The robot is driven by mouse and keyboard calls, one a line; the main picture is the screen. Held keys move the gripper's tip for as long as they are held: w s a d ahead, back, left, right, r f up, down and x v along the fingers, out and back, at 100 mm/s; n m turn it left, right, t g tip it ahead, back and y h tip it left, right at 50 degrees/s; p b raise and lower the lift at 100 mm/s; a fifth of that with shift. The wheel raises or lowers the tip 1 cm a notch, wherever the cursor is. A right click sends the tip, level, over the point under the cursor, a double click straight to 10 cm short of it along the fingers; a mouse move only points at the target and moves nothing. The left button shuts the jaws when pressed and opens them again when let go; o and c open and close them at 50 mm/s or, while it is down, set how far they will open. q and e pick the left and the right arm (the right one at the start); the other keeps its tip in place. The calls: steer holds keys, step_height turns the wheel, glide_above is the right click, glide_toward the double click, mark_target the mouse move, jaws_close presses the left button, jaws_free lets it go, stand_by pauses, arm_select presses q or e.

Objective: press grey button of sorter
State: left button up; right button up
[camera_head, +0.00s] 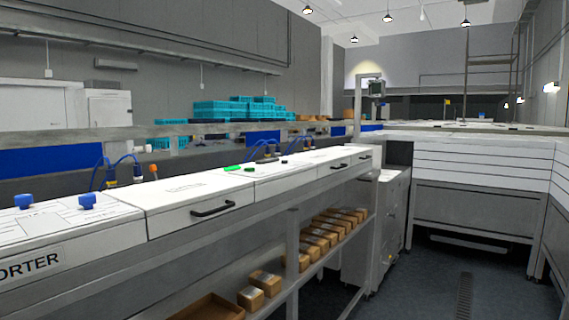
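The sorter (90,238) is a long white and grey machine running from the lower left towards the middle. Its front panel carries a label (32,262) cut off by the left edge, reading "ORTER". On its top are a green button-like piece (233,168) and small dark pieces, one of them a dark button-like piece (284,162). I cannot tell which piece is the grey button. Two blue knobs (87,201) (24,201) stand on the near top at left. Neither of my grippers is in view.
A shelf under the sorter holds several small brown boxes (313,241) and a brown tray (212,307). Teal crates (236,110) are stacked behind. A grey cabinet (392,215) stands at the sorter's far end. A white slatted bench (480,165) is at right. The dark floor (425,290) is clear.

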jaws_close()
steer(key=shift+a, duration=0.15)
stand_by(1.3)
